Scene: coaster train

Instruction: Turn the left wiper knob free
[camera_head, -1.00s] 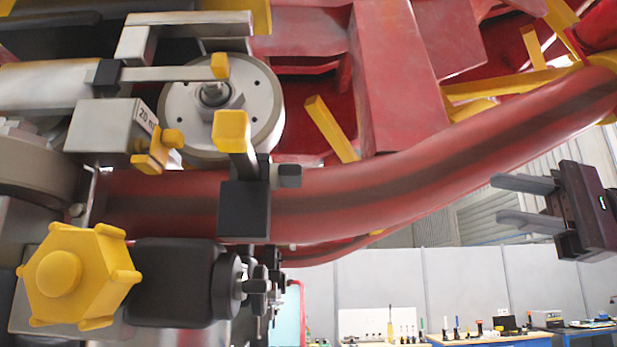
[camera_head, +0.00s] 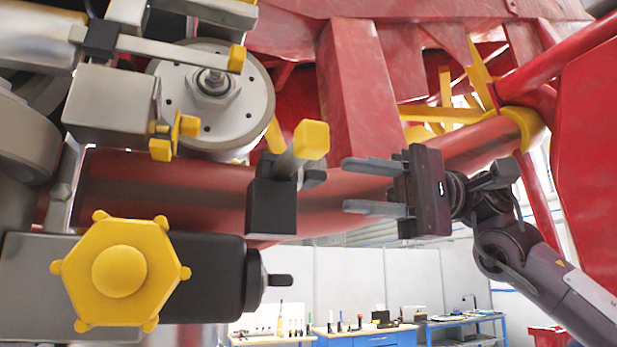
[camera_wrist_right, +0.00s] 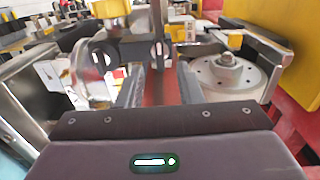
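Several yellow parts show in the head view, and I cannot tell for certain which is the left wiper knob. A large six-lobed yellow knob (camera_head: 119,272) faces me at the lower left, on a grey-black housing. A small winged yellow knob (camera_head: 182,128) sits on the side of a grey metal box (camera_head: 112,104). A yellow-capped lever (camera_head: 310,140) rises from a black block (camera_head: 271,206). My right gripper (camera_head: 346,187) is open and empty, its fingers pointing left, right of this block and apart from it. In the right wrist view its two fingers (camera_wrist_right: 160,80) stand apart. My left gripper is out of view.
A round bolted metal wheel (camera_head: 235,115) sits behind the levers. A thick red tube (camera_head: 150,185) runs across behind the block and my gripper. Red beams (camera_head: 360,90) fill the top. A blue workbench (camera_head: 370,338) with tools stands far back.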

